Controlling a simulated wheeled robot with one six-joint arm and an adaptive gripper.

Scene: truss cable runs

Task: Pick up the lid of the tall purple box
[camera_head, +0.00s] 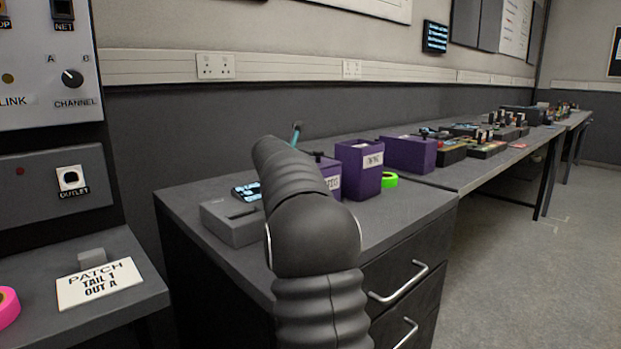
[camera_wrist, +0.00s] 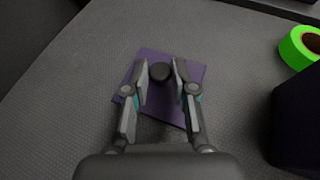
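In the wrist view a flat purple lid (camera_wrist: 152,58) with a round black knob (camera_wrist: 160,72) lies below my gripper (camera_wrist: 161,70). The fingers are open, one on each side of the knob, and a gap shows at least on the right. In the head view, a purple box (camera_head: 333,182) with a dark knob (camera_head: 318,154) on top is partly hidden by my arm. A taller-looking labelled purple box (camera_head: 358,180) stands just right of it. My gripper itself is hidden behind my arm there. I cannot tell for certain which box the lid belongs to.
A bright green tape roll (camera_wrist: 297,48) and a dark purple box side (camera_wrist: 298,128) are right of the lid. A grey device (camera_head: 232,222) stands left of my arm. A wider purple box (camera_head: 408,154) stands farther along the bench. The grey bench around the lid is mostly clear.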

